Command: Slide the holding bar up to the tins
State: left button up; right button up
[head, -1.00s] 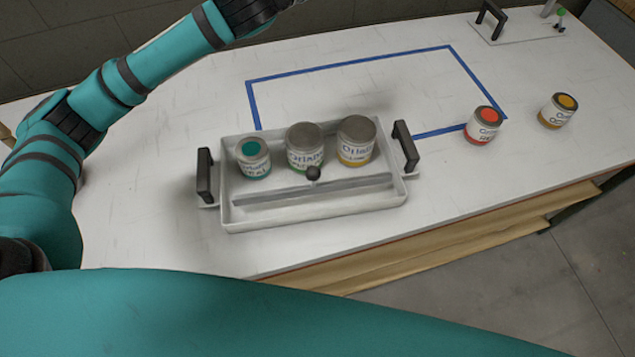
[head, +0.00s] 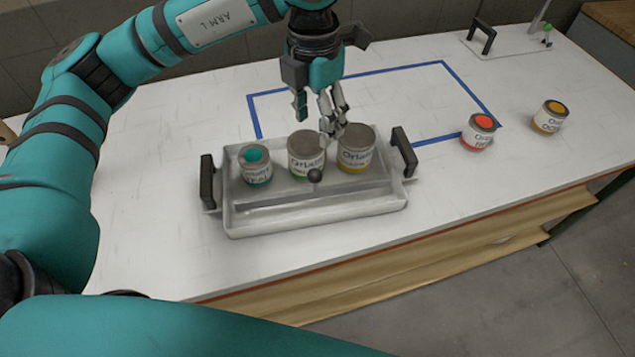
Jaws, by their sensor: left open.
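The holding bar (head: 270,203) is a grey strip lying across the white tray (head: 320,220), in front of the tins and apart from them. A dark round knob (head: 314,175) stands at its middle. Behind the bar stand a small teal-topped tin (head: 255,166), a larger grey-lidded tin (head: 306,155) with a green band and a grey-lidded tin (head: 356,150) with a yellow band. My left gripper (head: 321,118) is open and empty, pointing down above and behind the two larger tins. Its fingers partly overlap their lids in the picture. My right gripper is not in view.
The tray has black upright handles at its left (head: 208,182) and right (head: 404,152) ends. Blue tape (head: 380,69) outlines a rectangle behind it. A red-topped tin (head: 477,133) and an orange-topped tin (head: 549,117) stand to the right. The tabletop left of the tray is clear.

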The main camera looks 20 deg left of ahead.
aim_at(315, 180)
pick_arm(q)
jog(key=f+p, duration=0.2)
jog(key=f, duration=0.6)
jog(key=f+p, duration=0.2)
jog(key=f, duration=0.7)
jog(key=shift+w+a+f, duration=0.1)
jog(key=shift+a+f, duration=0.1)
jog(key=shift+c, duration=0.3)
grip_shut()
